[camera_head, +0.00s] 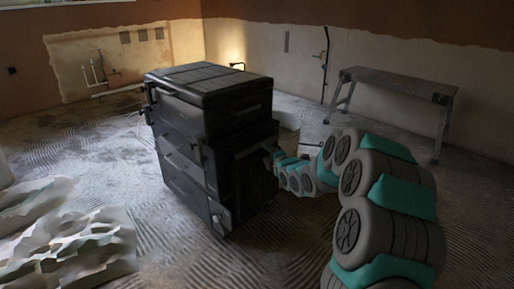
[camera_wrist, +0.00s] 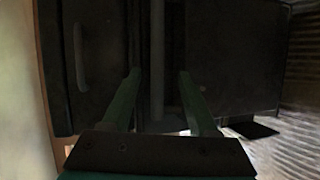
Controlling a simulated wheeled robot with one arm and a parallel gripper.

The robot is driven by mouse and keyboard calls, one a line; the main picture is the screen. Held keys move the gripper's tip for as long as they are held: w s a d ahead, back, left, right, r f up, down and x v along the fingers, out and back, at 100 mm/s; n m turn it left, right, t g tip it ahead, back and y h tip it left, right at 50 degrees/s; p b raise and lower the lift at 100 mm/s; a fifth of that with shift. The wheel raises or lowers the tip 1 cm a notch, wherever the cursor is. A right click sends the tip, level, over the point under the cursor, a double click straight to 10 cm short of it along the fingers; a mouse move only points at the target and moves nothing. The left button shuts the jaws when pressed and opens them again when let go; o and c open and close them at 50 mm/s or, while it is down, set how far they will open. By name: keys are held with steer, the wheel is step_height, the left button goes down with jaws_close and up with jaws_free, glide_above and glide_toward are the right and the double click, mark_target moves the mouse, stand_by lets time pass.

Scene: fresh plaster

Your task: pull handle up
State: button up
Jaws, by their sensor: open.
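A black stacked tool chest (camera_head: 205,135) stands on the floor in the head view, with a lid and drawers. In the wrist view its dark face (camera_wrist: 225,50) fills most of the picture. A bar-like handle (camera_wrist: 157,50) runs up the picture there, and its lower end shows between my fingers. My gripper (camera_wrist: 160,76) is open, with one green finger on each side of the bar. I cannot tell whether either finger touches it. In the head view my gripper (camera_head: 272,157) is small and dark at the chest's right side, and the handle there is hard to make out.
Another curved handle (camera_wrist: 80,57) is on the chest's face at left in the wrist view. A pale bucket (camera_head: 289,132) stands behind the chest. A grey work bench (camera_head: 398,83) stands by the right wall. Crumpled sheeting (camera_head: 75,245) lies at front left.

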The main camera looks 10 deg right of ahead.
mark_target(259, 147)
steer(key=w, duration=0.2)
steer(key=n, duration=0.1)
steer(key=shift+w+a+f+t, duration=0.1)
steer(key=shift+w+f+t, duration=0.2)
steer(key=shift+w+t, duration=0.1)
steer(key=shift+x, duration=3.25)
steer(key=shift+c, duration=0.3)
jaws_close()
steer(key=shift+f, duration=0.1)
